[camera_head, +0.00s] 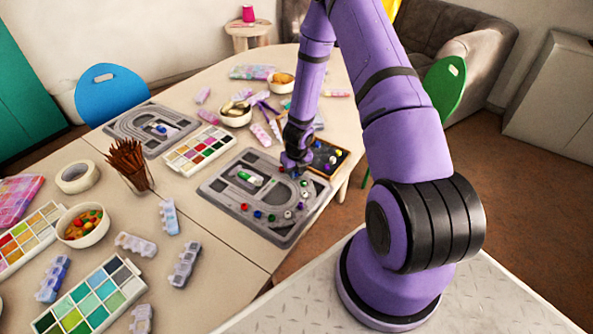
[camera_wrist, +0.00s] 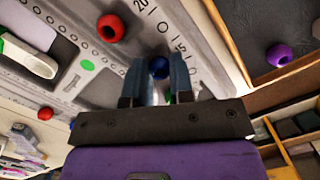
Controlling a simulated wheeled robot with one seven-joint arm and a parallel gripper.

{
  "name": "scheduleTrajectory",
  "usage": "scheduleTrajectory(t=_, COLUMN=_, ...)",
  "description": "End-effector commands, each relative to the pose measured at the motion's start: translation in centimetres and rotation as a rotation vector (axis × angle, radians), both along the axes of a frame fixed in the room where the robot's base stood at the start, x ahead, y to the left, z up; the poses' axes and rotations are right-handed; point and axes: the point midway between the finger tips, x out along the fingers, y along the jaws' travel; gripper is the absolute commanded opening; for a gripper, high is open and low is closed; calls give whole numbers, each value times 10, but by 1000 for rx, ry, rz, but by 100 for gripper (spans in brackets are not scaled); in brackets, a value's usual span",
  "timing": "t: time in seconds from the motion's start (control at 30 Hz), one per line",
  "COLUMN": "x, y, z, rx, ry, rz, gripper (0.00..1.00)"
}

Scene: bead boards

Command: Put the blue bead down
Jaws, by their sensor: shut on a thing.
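The blue bead (camera_wrist: 159,67) sits between the two fingertips of my gripper (camera_wrist: 160,75) in the wrist view. My gripper is shut on it. Fingers partly cover the bead. It is over the upper right part of the grey bead board (camera_wrist: 70,18), near the printed numbers; I cannot tell whether it touches the board. In the head view my gripper (camera_head: 292,163) is low at the far right edge of the same grey board (camera_head: 222,203), and the held bead cannot be made out there.
A red bead (camera_wrist: 111,28) lies on the board near the gripper. A dark wood-rimmed tray (camera_head: 327,158) with several beads, one purple (camera_wrist: 279,55), adjoins the board. A green-and-white item (camera_head: 250,178) lies on the board. Several beads line its front. A colour palette (camera_head: 199,149) stands left.

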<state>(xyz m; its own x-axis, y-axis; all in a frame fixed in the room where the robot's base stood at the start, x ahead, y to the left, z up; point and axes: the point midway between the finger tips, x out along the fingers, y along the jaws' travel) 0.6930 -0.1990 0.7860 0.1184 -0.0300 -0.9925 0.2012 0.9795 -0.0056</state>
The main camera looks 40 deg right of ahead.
Motion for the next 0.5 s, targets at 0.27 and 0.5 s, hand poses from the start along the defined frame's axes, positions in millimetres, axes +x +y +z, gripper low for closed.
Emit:
scheduleTrajectory(t=0.27, x=0, y=1, z=-8, rx=1, ry=2, rz=0, gripper=0)
scheduleTrajectory(t=0.5, x=-2, y=1, z=-14, rx=2, ry=5, rz=0, gripper=0)
